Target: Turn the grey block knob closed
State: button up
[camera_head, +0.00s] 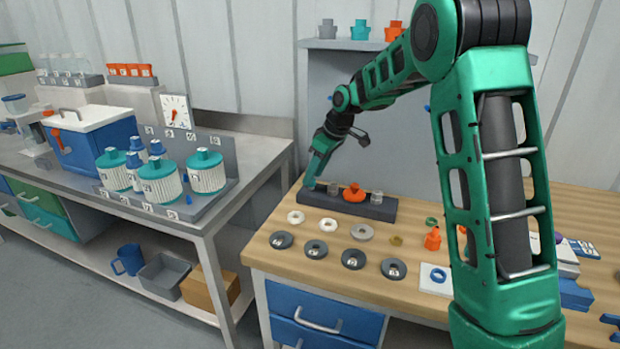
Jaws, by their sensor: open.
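A dark grey block (322,202) lies on the wooden bench top. An orange knob (354,192) sits on top of it near the middle. A small clear vessel (376,197) stands to the knob's right, and a small grey piece (333,189) to its left. My gripper (310,183) points down at the block's left end, to the left of the orange knob and apart from it. It is open, though its fingers are small and partly hidden here. I cannot tell whether they touch the block.
Pale rings (328,225) and dark discs (353,259) lie in front of the block. An orange bottle (432,239) stands to the right, beside my arm. A shelf (355,45) with small pots hangs behind. A metal bench (222,208) with teal-capped vessels (160,182) is at left.

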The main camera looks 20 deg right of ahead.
jog(key=shift+x, duration=0.75)
jog(key=c, duration=1.1)
jog(key=shift+a, duration=0.15)
grip_shut()
jog(key=shift+o, duration=0.2)
grip_release()
jog(key=shift+r, duration=0.1)
